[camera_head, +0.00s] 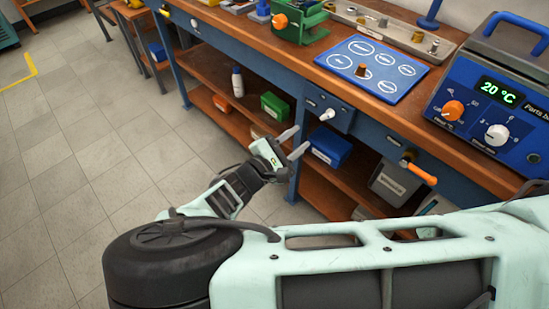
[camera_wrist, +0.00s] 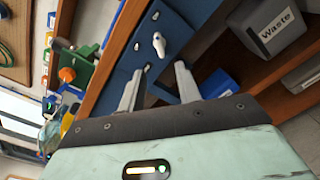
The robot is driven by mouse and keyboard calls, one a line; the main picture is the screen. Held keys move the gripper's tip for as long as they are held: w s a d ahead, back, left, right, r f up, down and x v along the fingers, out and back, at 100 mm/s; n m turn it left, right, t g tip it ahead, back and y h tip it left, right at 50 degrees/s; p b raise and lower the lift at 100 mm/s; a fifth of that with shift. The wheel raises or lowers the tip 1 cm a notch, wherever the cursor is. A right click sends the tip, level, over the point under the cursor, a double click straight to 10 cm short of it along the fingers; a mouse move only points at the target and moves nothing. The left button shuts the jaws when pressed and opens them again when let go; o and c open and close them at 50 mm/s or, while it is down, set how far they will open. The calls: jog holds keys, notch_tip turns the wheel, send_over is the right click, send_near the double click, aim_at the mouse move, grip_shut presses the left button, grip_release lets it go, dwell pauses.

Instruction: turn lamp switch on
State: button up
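A small blue switch box (camera_head: 338,119) with a white lever (camera_head: 327,115) is fixed to the front edge of the workbench. In the wrist view the blue panel (camera_wrist: 120,75) carries the same white lever (camera_wrist: 159,43), just beyond my fingertips. My gripper (camera_head: 293,143) is open and empty, left of and a little below the lever in the head view. In the wrist view its two fingers (camera_wrist: 160,69) are spread apart, with the lever past the gap. I see no finger touching the lever. No lamp is clearly identifiable in view.
The bench top holds a blue marked mat (camera_head: 385,72) and a blue device reading 20 °C (camera_head: 490,105). An orange-handled tool (camera_head: 418,173) sticks out from the bench front, right of the switch box. A bin labelled "Waste" (camera_wrist: 268,28) and a blue bin (camera_head: 330,145) stand below.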

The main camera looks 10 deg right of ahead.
jog(key=b+v, duration=0.1)
jog(key=v, duration=0.6)
jog(key=shift+s+a, duration=0.25)
jog(key=s+d+r+m+g+y+p, duration=0.2)
jog(key=s+d+r+m+g+y, duration=0.3)
jog(key=g, duration=0.5)
jog(key=s+d+r+m+y+p, duration=0.1)
jog(key=s+r+m+y, duration=0.1)
jog(key=s+r+y, duration=0.3)
jog(key=s+d+r+m+y+p, duration=0.1)
jog(key=s+r+y, duration=0.4)
jog(key=r, duration=0.8)
jog(key=shift+s+d+m+g, duration=0.3)
jog(key=shift+s+d+m, duration=0.25)
jog(key=shift+d+m, duration=0.2)
